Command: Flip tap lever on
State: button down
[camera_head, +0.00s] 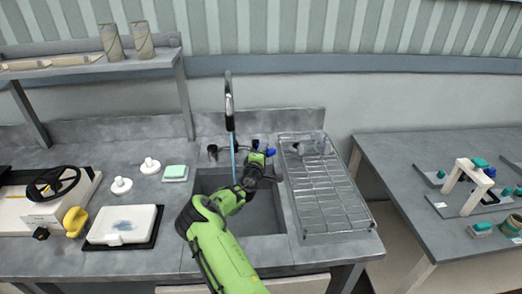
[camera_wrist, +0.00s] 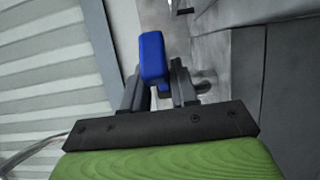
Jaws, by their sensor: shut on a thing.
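The tap spout (camera_head: 229,100) rises behind the sink (camera_head: 265,220) and curves at the top. A thin light-blue streak (camera_head: 234,158) runs down below it towards the sink; it looks like water. My gripper (camera_head: 264,160) reaches over the back right of the sink. In the wrist view the blue tap lever (camera_wrist: 152,55) stands between the two dark fingers of my gripper (camera_wrist: 157,88), which are shut on it. Blue parts (camera_head: 270,152) also show at my gripper in the head view.
A wire drying rack (camera_head: 325,190) with a clear glass (camera_head: 319,140) stands close to the right of the sink. A green sponge (camera_head: 175,172) and white knobbed pieces (camera_head: 121,186) lie left of it.

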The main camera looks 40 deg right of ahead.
dwell(0.3)
jog(key=c, duration=1.1)
grip_release()
jog(key=b+v, duration=0.1)
jog(key=v, duration=1.4)
jog(key=shift+s+a, duration=0.25)
jog(key=shift+s, duration=0.05)
